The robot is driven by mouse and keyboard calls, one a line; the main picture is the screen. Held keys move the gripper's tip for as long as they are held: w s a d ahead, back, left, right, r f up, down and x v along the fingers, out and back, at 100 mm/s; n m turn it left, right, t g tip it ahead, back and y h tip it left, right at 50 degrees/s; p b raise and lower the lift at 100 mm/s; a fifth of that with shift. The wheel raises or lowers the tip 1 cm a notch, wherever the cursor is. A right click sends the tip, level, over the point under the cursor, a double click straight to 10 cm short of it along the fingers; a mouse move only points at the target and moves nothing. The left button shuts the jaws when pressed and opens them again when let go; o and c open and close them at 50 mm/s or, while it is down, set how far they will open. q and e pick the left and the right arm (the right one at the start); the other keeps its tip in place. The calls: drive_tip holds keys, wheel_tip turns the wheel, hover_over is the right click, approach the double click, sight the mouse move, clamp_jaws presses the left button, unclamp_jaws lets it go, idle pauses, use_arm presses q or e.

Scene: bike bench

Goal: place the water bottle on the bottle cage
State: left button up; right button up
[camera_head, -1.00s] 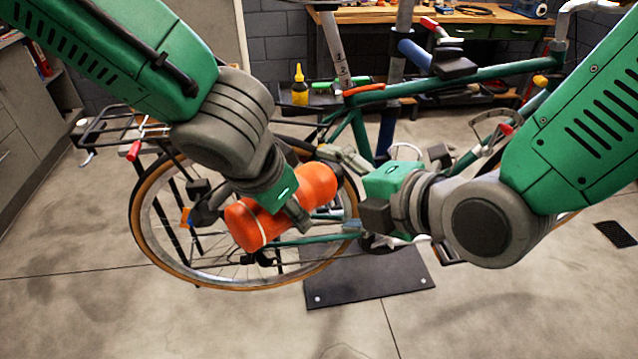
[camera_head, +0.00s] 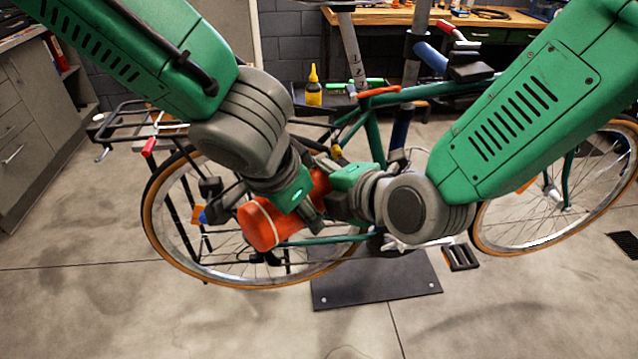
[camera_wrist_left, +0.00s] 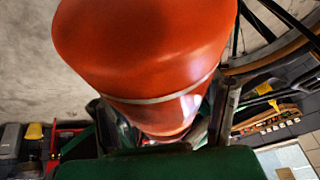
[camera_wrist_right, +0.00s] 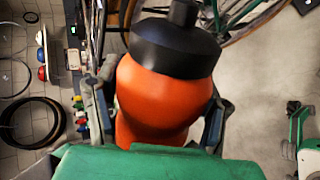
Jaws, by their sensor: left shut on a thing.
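The water bottle (camera_head: 260,224) is orange with a pale band and lies tilted in the air in front of the rear wheel. My left gripper (camera_head: 301,208) is shut on its body; the left wrist view shows the orange base end (camera_wrist_left: 145,45) between the fingers. My right gripper (camera_head: 328,188) has come to the bottle's other end. In the right wrist view its fingers stand on either side of the orange body (camera_wrist_right: 160,100), below the black cap (camera_wrist_right: 175,48); whether both fingers press on it is unclear. I cannot make out the bottle cage; my arms cover part of the bike frame.
The green bike frame (camera_head: 373,135) stands behind my arms, with the rear wheel (camera_head: 153,225) at left and front wheel (camera_head: 480,222) at right. A dark base plate (camera_head: 377,284) lies on the floor. A yellow bottle (camera_head: 314,88) and a workbench (camera_head: 375,17) are behind.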

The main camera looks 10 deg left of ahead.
use_arm(q)
drive_tip(key=shift+d, duration=0.15)
use_arm(e)
drive_tip(key=shift+d, duration=0.1)
drive_tip(key=c, duration=0.7)
use_arm(q)
drive_tip(key=o, duration=1.3)
drive_tip(key=shift+d, duration=0.15)
use_arm(e)
drive_tip(key=shift+d+r, duration=0.1)
drive_tip(key=shift+d, duration=0.05)
drive_tip(key=shift+c, duration=0.6)
use_arm(q)
drive_tip(key=o, duration=0.4)
drive_tip(key=shift+d, duration=0.2)
use_arm(e)
drive_tip(key=shift+d, duration=0.15)
use_arm(q)
drive_tip(key=shift+o, duration=0.2)
drive_tip(key=shift+d+r, duration=0.1)
drive_tip(key=shift+d, duration=0.05)
use_arm(e)
drive_tip(key=shift+d, duration=0.2)
